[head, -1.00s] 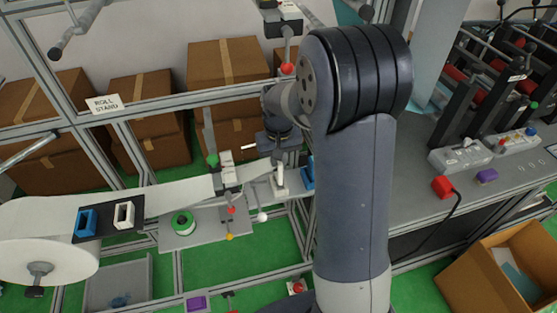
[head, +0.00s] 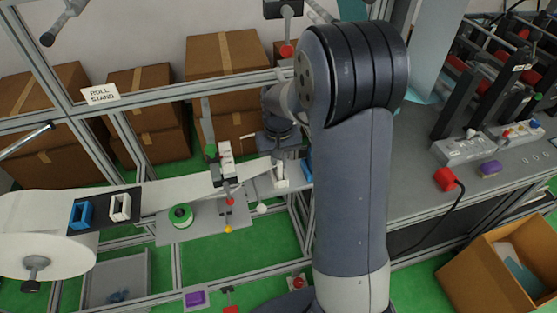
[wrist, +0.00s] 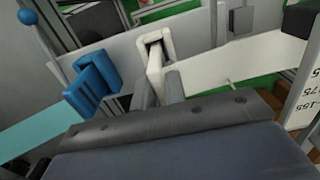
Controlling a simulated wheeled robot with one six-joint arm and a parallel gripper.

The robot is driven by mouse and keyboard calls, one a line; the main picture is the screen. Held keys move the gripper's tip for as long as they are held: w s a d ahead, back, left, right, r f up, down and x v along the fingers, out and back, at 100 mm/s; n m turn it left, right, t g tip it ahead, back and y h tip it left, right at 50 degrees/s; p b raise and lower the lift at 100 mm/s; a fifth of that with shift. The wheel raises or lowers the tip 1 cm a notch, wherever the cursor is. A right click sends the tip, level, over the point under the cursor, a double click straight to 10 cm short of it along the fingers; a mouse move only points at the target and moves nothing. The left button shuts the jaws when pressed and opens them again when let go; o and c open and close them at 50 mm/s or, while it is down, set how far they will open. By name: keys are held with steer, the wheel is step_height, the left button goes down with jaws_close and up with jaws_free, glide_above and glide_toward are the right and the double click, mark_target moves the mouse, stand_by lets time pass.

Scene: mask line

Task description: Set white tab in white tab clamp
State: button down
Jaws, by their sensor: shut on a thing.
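In the wrist view, my gripper (wrist: 160,91) is shut on a narrow white piece, the white tab (wrist: 156,72). The tab's far end meets the white tab clamp (wrist: 166,36), a white frame with a dark opening. I cannot tell whether the tab is inside the opening or only against it. A similar blue clamp (wrist: 92,84) stands to the left, apart from my gripper. In the head view, my gripper (head: 281,157) is beside the right end of the white web, above a small white part (head: 282,180); my arm hides much of this area.
The white web (head: 185,189) runs from the roll (head: 40,245) at left. A blue holder (head: 80,215) and a white holder (head: 121,207) sit on a black plate there. A green spool (head: 181,216) lies on the shelf.

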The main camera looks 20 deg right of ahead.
steer(key=shift+f, duration=0.3)
stand_by(0.5)
steer(key=c, duration=1.4)
jaws_free()
steer(key=shift+o, duration=0.2)
